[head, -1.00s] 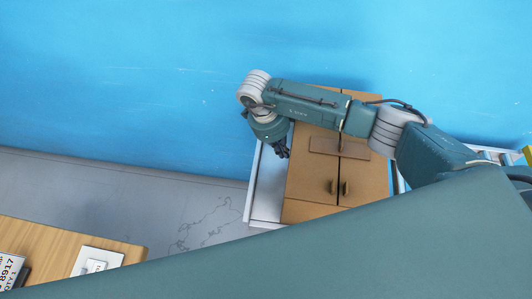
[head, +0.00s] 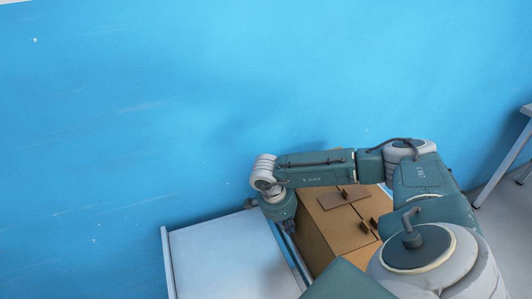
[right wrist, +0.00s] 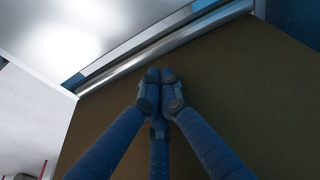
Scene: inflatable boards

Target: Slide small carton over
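A brown carton (head: 342,228) with dark handle-like pieces on its top stands at lower middle right in the head view, partly covered by my right arm. In the right wrist view its plain brown surface (right wrist: 240,90) fills much of the picture. My right gripper (right wrist: 160,78) has its blue fingers drawn together with nothing between them. They lie over or against the brown surface; contact is unclear. In the head view the gripper (head: 289,228) is small and dark, at the carton's left side. My left gripper is not in view.
A pale, rimmed flat surface (head: 225,262) lies left of the carton and looks empty. A metal rail (right wrist: 165,45) runs along the brown surface in the right wrist view. A blue wall (head: 180,110) stands behind. A grey table-like frame (head: 510,150) is at far right.

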